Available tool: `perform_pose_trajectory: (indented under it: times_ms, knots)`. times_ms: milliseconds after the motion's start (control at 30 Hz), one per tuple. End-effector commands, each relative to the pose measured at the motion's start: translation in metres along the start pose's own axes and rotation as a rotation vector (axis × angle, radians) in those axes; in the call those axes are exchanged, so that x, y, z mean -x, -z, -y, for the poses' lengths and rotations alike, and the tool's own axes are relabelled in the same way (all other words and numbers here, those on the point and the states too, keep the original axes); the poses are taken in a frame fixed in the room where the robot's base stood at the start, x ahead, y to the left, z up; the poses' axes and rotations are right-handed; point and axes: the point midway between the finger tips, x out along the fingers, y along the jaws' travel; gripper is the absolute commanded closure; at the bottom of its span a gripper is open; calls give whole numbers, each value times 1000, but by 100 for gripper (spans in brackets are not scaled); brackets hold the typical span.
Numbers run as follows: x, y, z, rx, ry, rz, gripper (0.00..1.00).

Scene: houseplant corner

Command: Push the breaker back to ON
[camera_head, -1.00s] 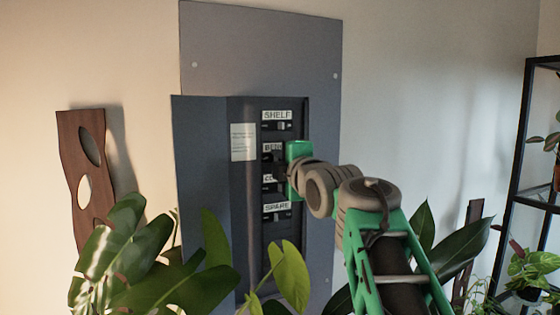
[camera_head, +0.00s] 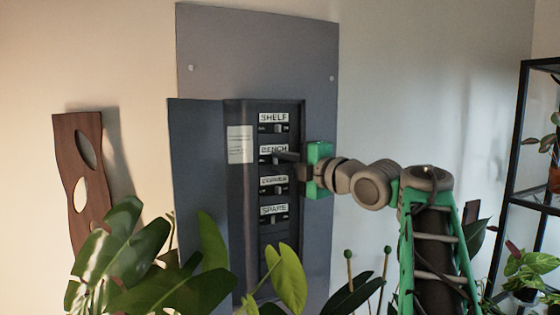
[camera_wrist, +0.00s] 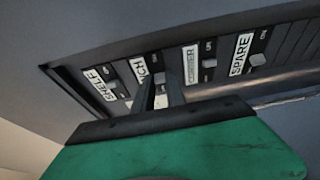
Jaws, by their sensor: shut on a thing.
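The breaker panel (camera_head: 250,185) is on the wall, with a column of labelled breakers marked SHELF, BENCH, CORNER and SPARE. My gripper (camera_head: 286,157) reaches in from the right at the BENCH breaker (camera_head: 266,160), below its label (camera_head: 272,149). In the wrist view, my narrow dark fingers (camera_wrist: 160,95) are shut around the BENCH toggle, which they mostly hide. The toggles of SHELF (camera_head: 279,128), CORNER (camera_head: 278,190) and SPARE (camera_head: 278,219) are free of the gripper. The BENCH toggle's exact position cannot be told.
The dark panel door (camera_head: 198,170) stands open at the left. Large plant leaves (camera_head: 150,265) rise in front of the panel's lower part. A wooden wall piece (camera_head: 84,185) hangs at the left. A black shelf (camera_head: 520,150) with pots stands at the right.

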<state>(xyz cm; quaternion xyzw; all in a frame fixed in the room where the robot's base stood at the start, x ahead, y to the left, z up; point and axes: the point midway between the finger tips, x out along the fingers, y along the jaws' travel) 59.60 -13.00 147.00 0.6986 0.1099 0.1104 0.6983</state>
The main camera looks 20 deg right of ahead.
Motion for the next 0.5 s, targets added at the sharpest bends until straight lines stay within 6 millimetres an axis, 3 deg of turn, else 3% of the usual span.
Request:
perform_pose_trajectory:
  times_ms: [500]
  knots:
    - [0,-6,0,-1,1,-147,100]
